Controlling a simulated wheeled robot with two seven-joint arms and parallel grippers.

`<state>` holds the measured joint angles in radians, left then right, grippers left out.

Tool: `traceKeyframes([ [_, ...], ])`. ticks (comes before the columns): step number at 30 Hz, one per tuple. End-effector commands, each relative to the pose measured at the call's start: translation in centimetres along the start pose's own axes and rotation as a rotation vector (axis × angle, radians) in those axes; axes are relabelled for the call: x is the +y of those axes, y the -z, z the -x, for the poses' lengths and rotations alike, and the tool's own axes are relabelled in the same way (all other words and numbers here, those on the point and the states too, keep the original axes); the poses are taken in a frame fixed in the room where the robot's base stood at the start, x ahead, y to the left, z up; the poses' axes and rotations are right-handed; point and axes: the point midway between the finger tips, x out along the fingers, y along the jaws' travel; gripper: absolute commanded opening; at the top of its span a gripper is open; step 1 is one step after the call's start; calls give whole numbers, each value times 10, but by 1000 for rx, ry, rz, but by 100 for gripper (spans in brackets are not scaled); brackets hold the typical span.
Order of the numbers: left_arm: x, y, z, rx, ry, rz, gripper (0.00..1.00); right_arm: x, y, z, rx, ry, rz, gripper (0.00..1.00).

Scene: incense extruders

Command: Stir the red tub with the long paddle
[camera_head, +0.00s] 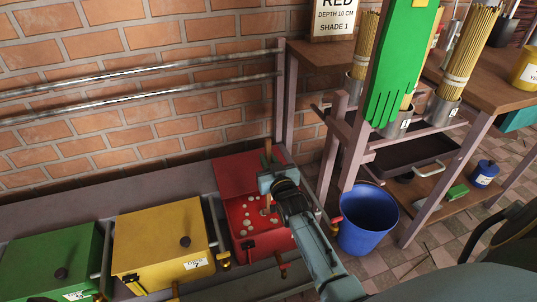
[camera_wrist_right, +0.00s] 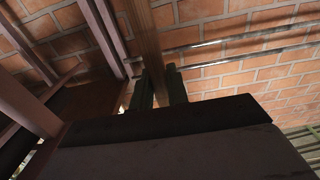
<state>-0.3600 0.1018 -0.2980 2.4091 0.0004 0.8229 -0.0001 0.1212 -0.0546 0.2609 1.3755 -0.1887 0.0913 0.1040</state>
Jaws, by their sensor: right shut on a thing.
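The red tub (camera_head: 232,215) stands in the lower middle of the head view, at the right end of a row of tubs. Its inside shows red with several pale round spots. My right gripper (camera_head: 268,172) is over the tub and shut on the long paddle (camera_head: 268,149), a wooden shaft whose top sticks up above the jaws. In the right wrist view the paddle's shaft (camera_wrist_right: 149,45) runs up between the two dark fingers of my right gripper (camera_wrist_right: 160,88). My left gripper is not in view.
A yellow tub (camera_head: 165,240) and a green tub (camera_head: 55,262) stand closed to the left. A blue bucket (camera_head: 367,222) stands on the floor to the right. A green glove (camera_head: 397,75) hangs by the wooden rack. Metal pipes (camera_head: 140,78) run along the brick wall.

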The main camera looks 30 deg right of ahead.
Motion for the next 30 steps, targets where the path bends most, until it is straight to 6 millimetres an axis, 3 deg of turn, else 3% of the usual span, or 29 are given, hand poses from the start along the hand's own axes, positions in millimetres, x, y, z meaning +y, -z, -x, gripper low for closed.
traceKeyframes([
  [14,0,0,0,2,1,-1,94,1,-3,0,2,0,0,0],
  [30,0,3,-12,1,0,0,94,61,-2,0,2,-1,3,0],
])
